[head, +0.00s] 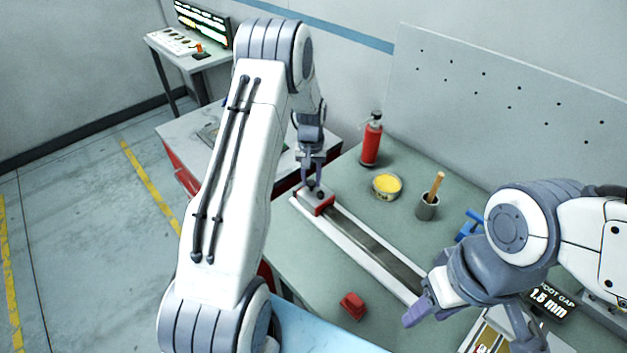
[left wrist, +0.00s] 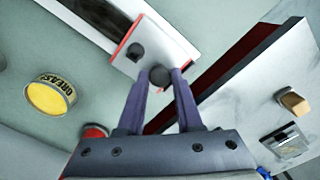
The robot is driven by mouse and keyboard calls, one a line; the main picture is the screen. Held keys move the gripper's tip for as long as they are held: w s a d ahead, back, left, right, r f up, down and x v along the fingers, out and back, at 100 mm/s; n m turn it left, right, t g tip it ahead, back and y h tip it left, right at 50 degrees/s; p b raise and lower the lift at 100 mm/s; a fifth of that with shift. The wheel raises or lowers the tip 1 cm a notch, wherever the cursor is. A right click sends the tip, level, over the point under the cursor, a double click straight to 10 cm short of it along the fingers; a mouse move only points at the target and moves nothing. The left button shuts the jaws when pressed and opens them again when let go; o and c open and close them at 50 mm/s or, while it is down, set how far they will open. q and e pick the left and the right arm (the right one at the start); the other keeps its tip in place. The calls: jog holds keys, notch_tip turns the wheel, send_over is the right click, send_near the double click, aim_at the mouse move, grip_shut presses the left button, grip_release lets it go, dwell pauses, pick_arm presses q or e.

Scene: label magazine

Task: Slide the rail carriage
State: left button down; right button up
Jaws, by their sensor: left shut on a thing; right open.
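The rail carriage (head: 316,203) is a small block with a white top, red sides and dark knobs. It sits at the far left end of the long rail (head: 372,246) on the green bench. It also shows in the left wrist view (left wrist: 152,50), on the rail's white-edged track (left wrist: 100,22). My left gripper (head: 313,180) comes down from above and is shut on one dark knob (left wrist: 159,76) of the carriage. The other knob (left wrist: 136,51) stands free. My right gripper (head: 468,318) is open and empty near the rail's near right end, which it partly hides.
A red block (head: 352,305) lies in front. A sign (head: 552,303) reads 1.5 mm. A red cabinet (head: 183,175) stands left.

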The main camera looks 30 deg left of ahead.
aim_at(311, 182)
pick_arm(q)
jog(key=c, duration=0.6)
grip_release()
jog(key=shift+a, duration=0.1)
notch_tip(311, 182, up, 10)
jog(key=b, duration=0.3)
jog(key=shift+r, duration=0.25)
